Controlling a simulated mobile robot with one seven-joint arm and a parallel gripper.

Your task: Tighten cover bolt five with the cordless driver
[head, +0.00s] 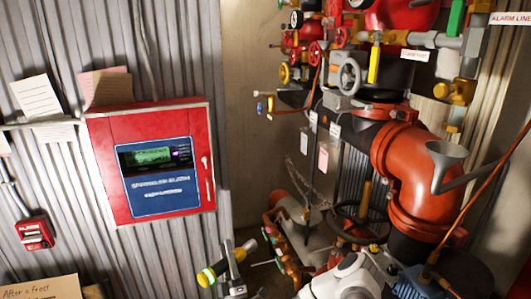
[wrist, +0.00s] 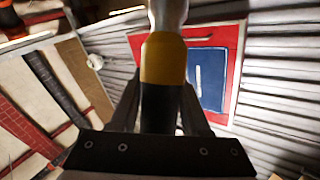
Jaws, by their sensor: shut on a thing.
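My gripper (wrist: 160,112) is shut on a tool with a yellow band, a black body and a grey front end, which looks like the cordless driver (wrist: 163,60). In the head view the driver (head: 213,271) shows at bottom centre-left, tilted, with a yellow and green end, in front of the ribbed wall. The fingers stand on both sides of its black part in the wrist view. The driver's tip is cut off at the top of that view. I cannot pick out cover bolt five or its cover in either view.
A red alarm cabinet (head: 152,160) hangs on the ribbed wall, with a small red alarm box (head: 35,233) at left. Red pipework (head: 405,165), valves and a grey funnel (head: 447,160) crowd the right. A cardboard note (head: 40,288) is at bottom left.

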